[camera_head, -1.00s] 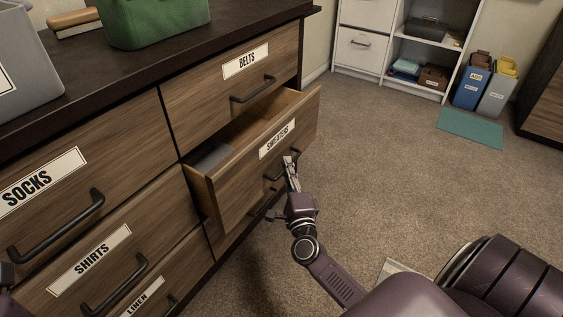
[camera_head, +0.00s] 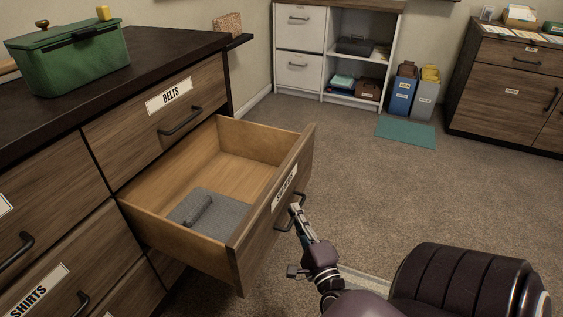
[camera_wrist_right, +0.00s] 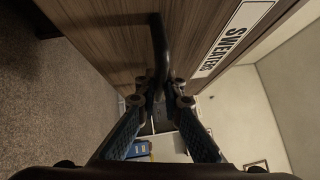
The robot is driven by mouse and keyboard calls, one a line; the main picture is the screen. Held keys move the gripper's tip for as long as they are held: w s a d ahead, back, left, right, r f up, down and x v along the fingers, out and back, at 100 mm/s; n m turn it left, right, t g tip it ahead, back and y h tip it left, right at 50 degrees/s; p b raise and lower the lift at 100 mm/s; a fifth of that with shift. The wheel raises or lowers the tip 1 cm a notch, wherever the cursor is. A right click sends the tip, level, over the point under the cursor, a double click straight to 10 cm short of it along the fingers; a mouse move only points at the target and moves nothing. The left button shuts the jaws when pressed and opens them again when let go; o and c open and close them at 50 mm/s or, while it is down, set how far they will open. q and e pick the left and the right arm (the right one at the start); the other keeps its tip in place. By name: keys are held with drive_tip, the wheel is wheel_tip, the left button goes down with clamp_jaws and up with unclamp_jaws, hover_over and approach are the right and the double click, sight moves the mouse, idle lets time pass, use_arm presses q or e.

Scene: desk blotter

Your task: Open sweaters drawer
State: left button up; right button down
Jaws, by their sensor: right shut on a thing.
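The sweaters drawer (camera_head: 272,217) is pulled well out of the wooden dresser in the head view, with its white label (camera_head: 284,187) on the front. Its inside shows a grey folded item (camera_head: 222,212) with a small dark grey roll (camera_head: 198,209) on it. My right gripper (camera_head: 297,213) is at the drawer's dark handle (camera_head: 291,217), on the outer side of the front. In the right wrist view the fingers (camera_wrist_right: 160,101) are closed around the handle (camera_wrist_right: 159,50), beside the SWEATERS label (camera_wrist_right: 232,38). My left gripper is not in view.
The belts drawer (camera_head: 142,122) above is shut, as is the shirts drawer (camera_head: 62,268) at lower left. A green box (camera_head: 70,62) stands on the dresser top. Carpet (camera_head: 400,180) in front is open. Blue (camera_head: 402,92) and grey (camera_head: 425,97) bins stand at the back.

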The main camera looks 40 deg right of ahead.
drive_tip(key=shift+s+d+f, duration=0.15)
drive_tip(key=shift+s, duration=0.4)
drive_tip(key=c, duration=2.3)
unclamp_jaws()
drive_tip(key=shift+s, duration=0.15)
drive_tip(key=shift+o, duration=1.1)
drive_tip(key=shift+d, duration=0.1)
drive_tip(key=v, duration=1.2)
